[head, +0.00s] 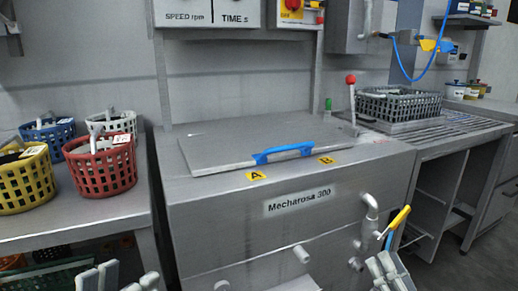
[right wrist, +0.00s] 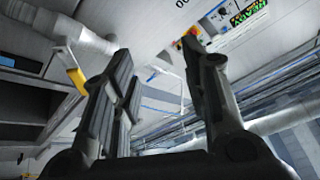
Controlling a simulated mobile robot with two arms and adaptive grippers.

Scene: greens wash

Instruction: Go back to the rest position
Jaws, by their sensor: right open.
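In the head view my left gripper (head: 120,279) shows at the bottom left edge, its fingers apart with nothing seen between them. My right gripper (head: 388,270) shows at the bottom right, low in front of the washing machine (head: 230,215), near its pipe and yellow-handled valve (head: 398,220). In the right wrist view my right gripper (right wrist: 165,75) has its two dark fingers spread and empty. The machine's lid (head: 225,145) is shut, with a blue handle (head: 283,153) along its front edge. Most of both arms is out of view.
A table (head: 95,220) at the left bears a red basket (head: 103,172), a yellow basket (head: 22,185), a blue one (head: 60,137) and a white one (head: 122,124). A dark crate (head: 398,105) stands on the slatted counter (head: 450,128) at the right. Pipes protrude from the machine's front.

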